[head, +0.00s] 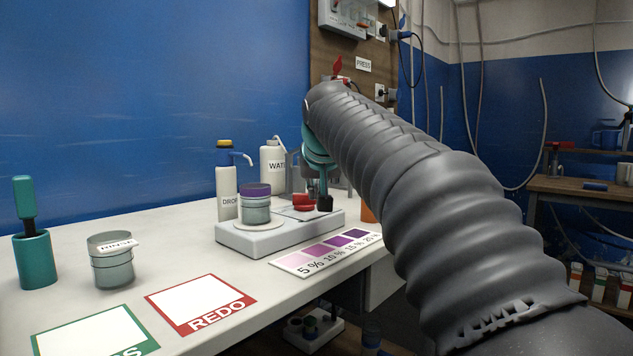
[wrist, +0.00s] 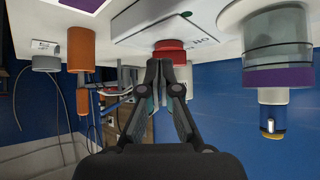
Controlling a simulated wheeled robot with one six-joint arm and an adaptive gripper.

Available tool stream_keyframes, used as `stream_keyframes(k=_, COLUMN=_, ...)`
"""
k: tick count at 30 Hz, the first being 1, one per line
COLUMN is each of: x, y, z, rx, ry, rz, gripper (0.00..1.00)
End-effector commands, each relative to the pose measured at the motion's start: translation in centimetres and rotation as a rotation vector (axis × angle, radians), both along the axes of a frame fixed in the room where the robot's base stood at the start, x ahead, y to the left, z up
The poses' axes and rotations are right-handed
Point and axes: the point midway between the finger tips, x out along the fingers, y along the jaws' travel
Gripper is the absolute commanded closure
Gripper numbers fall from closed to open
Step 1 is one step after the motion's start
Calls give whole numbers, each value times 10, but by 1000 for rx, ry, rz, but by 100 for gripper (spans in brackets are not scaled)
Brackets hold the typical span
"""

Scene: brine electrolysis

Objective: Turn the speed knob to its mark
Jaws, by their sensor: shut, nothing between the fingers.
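The stirrer (head: 246,240) is a low white box on the bench, with a beaker (head: 256,211) of purple-topped liquid on its plate. A red knob (head: 303,202) sits on the stirrer right of the beaker; it also shows in the wrist view (wrist: 169,45). My gripper (head: 325,203) points down just right of the knob in the head view. In the wrist view, its closed fingertips (wrist: 159,65) are right by the knob, partly in front of it; I cannot tell if they touch. Nothing is between the fingers. The knob's mark cannot be made out.
A colour chart (head: 325,252) lies in front of the stirrer. DROP (head: 227,185) and WATER (head: 271,163) bottles stand behind it. A labelled grey jar (head: 111,262), a teal holder (head: 34,258) and a red REDO mat (head: 200,305) are at left. An orange cylinder (wrist: 81,50) stands nearby.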

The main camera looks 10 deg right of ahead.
Motion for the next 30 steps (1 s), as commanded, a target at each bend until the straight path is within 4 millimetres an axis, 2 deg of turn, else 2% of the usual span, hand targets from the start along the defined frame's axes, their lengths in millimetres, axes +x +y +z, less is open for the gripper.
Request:
stream_keyframes(k=5, x=25, y=-2, z=-24, rx=0, ry=3, rz=0, gripper=100)
stream_keyframes(k=12, x=55, y=-5, z=-22, rx=1, ry=1, rz=-1, gripper=100)
stream_keyframes(k=18, x=64, y=-6, z=-23, rx=0, ry=0, rz=-1, gripper=100)
stream_keyframes(k=30, x=66, y=-6, z=-22, rx=1, ry=0, rz=-1, gripper=100)
